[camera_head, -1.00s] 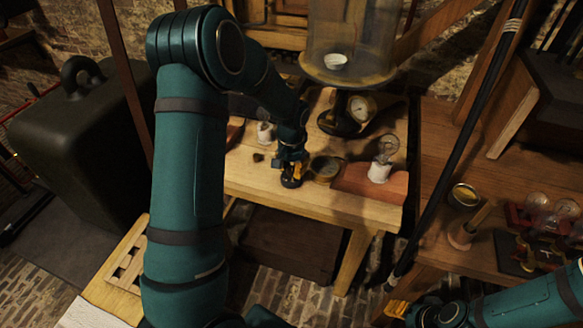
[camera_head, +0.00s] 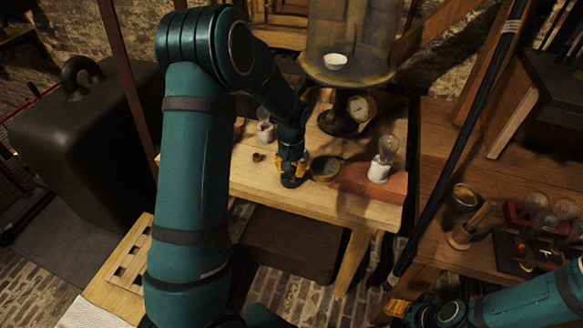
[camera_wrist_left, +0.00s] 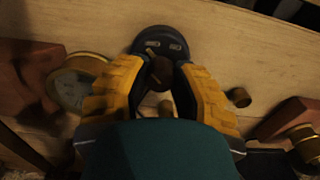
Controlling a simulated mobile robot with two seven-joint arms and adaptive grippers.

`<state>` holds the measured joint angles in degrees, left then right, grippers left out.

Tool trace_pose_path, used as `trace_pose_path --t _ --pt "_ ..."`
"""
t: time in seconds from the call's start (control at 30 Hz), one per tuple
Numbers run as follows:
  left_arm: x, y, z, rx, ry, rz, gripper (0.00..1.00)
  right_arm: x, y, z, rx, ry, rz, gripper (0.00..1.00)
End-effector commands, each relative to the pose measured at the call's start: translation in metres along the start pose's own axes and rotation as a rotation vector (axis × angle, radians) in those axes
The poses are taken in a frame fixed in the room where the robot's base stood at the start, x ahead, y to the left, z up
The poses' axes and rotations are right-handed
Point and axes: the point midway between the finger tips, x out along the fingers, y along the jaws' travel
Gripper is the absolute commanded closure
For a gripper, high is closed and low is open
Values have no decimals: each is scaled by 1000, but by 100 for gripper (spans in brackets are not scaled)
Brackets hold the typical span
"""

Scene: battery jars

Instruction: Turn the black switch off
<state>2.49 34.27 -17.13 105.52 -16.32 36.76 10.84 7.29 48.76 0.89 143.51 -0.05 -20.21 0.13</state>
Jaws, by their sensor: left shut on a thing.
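The black switch (camera_head: 291,182) stands near the front edge of the wooden table, below my left gripper (camera_head: 292,168). In the left wrist view its round black base (camera_wrist_left: 160,40) shows with two pale metal contacts, and a brown lever (camera_wrist_left: 162,72) rises from it. The yellow-padded fingers of my left gripper (camera_wrist_left: 162,84) are shut on the switch, one on each side of the lever. The fingers and wrist hide part of it. My right gripper (camera_head: 398,307) shows only partly at the bottom right, and its fingers are unclear.
A brass dial (camera_head: 325,168) lies close right of the switch. A bulb in a white holder (camera_head: 379,172) stands on a red-brown base. Behind is a glass bell jar (camera_head: 348,40) on a stand with a gauge (camera_head: 361,107). A white jar (camera_head: 265,131) stands to the left.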

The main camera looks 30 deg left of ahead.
Motion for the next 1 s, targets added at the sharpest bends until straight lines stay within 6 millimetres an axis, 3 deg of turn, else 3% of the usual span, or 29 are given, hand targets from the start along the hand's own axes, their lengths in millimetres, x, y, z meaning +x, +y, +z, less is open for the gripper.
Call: trace_pose_path --t 0.03,0.07,0.13,0.17,0.57,1.0 --pt "0 0 0 -1 0 0 100 0 0 0 0 0 0 53" --pt "0 0 0 -1 0 0 68 0 0 0 0 0 0 53" --pt "0 0 0 -1 0 0 44 0 0 0 0 0 0 53" --pt "0 0 0 0 0 0 39 0 0 0 0 0 0 53" --pt "-6 0 0 1 2 1 39 0 0 0 0 0 0 53" --pt "-87 0 -1 0 4 1 39 0 0 0 0 0 0 53"
